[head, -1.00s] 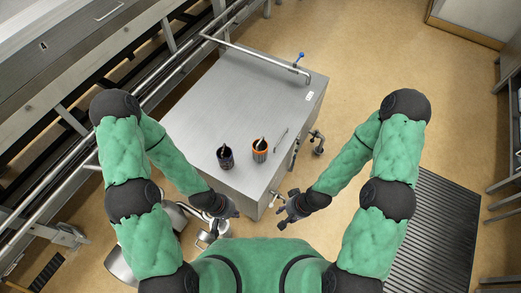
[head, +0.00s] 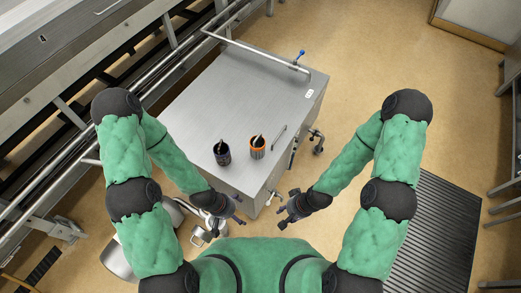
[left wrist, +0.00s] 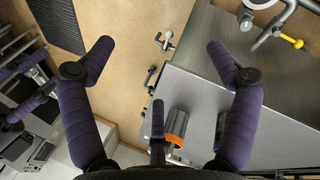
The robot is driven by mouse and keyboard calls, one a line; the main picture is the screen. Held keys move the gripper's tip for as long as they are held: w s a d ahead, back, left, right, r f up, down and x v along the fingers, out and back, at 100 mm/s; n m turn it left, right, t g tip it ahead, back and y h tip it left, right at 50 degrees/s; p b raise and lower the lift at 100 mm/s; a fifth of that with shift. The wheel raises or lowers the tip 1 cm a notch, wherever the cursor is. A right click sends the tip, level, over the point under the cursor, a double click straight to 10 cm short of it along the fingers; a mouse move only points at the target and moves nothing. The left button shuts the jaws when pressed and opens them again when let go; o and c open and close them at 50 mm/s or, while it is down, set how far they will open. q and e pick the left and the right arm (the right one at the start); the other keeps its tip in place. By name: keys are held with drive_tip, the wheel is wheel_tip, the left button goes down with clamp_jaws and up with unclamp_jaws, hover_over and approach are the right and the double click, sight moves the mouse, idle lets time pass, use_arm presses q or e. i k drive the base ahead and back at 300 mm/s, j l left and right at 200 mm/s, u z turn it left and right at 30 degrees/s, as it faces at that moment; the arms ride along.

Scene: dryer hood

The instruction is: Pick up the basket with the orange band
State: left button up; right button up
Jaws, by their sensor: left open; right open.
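The basket with the orange band (head: 257,147) is a small dark cup-like basket standing on the steel cabinet top, with a utensil in it. It also shows in the left wrist view (left wrist: 176,129), partly hidden by a finger. A similar basket with a dark band (head: 222,153) stands to its left, apart from it; in the left wrist view (left wrist: 221,128) it is mostly hidden behind a finger. My left gripper (head: 234,212) is open and empty at the cabinet's near edge, short of both baskets. My right gripper (head: 286,210) is open and empty beyond the cabinet's near right corner.
The steel cabinet (head: 240,95) has a bare top behind the baskets. A bent pipe (head: 255,54) with a blue-handled valve crosses its far end. A slim handle (head: 278,135) lies right of the orange-banded basket. Pots (head: 197,235) stand on the floor near my left arm.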

sight(257, 142)
drive_tip(key=i+l+u, duration=0.1)
drive_tip(key=l, duration=0.65)
drive_tip(key=i+l+u, duration=0.15)
drive_tip(key=l, duration=0.25)
drive_tip(key=i+l+u, duration=0.1)
drive_tip(key=i+l, duration=0.25)
